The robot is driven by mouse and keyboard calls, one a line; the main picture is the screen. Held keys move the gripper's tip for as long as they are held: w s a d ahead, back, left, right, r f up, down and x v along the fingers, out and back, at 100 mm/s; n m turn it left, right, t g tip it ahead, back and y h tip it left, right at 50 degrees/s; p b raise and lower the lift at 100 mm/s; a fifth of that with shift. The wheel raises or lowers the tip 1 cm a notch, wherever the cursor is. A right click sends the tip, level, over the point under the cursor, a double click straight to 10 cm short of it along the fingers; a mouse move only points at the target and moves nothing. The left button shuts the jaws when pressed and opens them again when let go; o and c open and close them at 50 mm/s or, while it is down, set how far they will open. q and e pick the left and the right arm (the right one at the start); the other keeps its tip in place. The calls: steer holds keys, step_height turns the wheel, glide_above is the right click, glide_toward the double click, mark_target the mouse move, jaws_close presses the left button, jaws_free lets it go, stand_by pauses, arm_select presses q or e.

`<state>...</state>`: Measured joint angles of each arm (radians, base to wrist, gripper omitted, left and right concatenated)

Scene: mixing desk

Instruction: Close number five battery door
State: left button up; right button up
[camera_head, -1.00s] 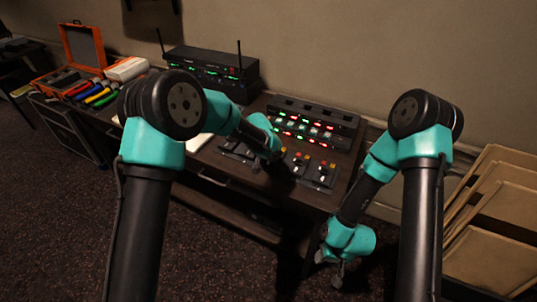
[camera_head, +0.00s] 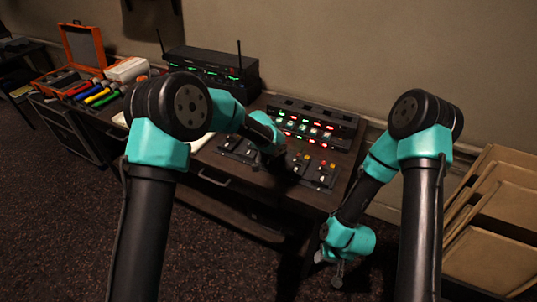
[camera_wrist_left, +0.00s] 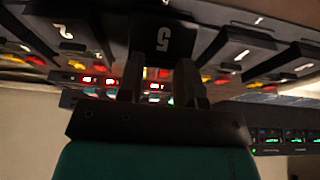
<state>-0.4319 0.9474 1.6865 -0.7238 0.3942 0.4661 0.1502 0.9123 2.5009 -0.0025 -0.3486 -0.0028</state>
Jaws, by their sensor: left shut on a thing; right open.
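In the left wrist view, a black door piece marked 5 (camera_wrist_left: 164,40) stands at the top centre. My left gripper (camera_wrist_left: 160,78) has its two fingers up against this piece, shut on it; the exact contact is dark. In the head view my left gripper (camera_head: 273,158) is over the row of small black units on the desk, and its fingertips and the numbered door are hidden there by dark parts and shadow. My right gripper (camera_head: 338,272) is open and empty, hanging low in front of the desk's right end.
Neighbouring black units with red and yellow buttons (camera_head: 320,172) stand close on both sides of my left gripper. A rack with lit red and green buttons (camera_head: 310,127) is behind. A receiver with antennas (camera_head: 212,70) and an orange case (camera_head: 84,46) stand to the left.

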arm_select(q)
steer(key=shift+w+d, duration=0.1)
steer(key=shift+w, duration=0.05)
steer(key=shift+w+d+f+g+y, duration=0.15)
steer(key=shift+w+d+g+y, duration=0.2)
steer(key=shift+g, duration=0.4)
steer(key=shift+w+d+f+g+y, duration=0.1)
steer(key=shift+w+g+y, duration=0.25)
steer(key=shift+g+y, duration=0.3)
steer(key=shift+w+d+f+g+y, duration=0.2)
steer(key=shift+w+g+y, duration=0.15)
steer(key=shift+g, duration=0.3)
steer(key=shift+w+d+f+g+y, duration=0.25)
steer(key=shift+g+y, duration=0.2)
steer(key=shift+g, duration=0.2)
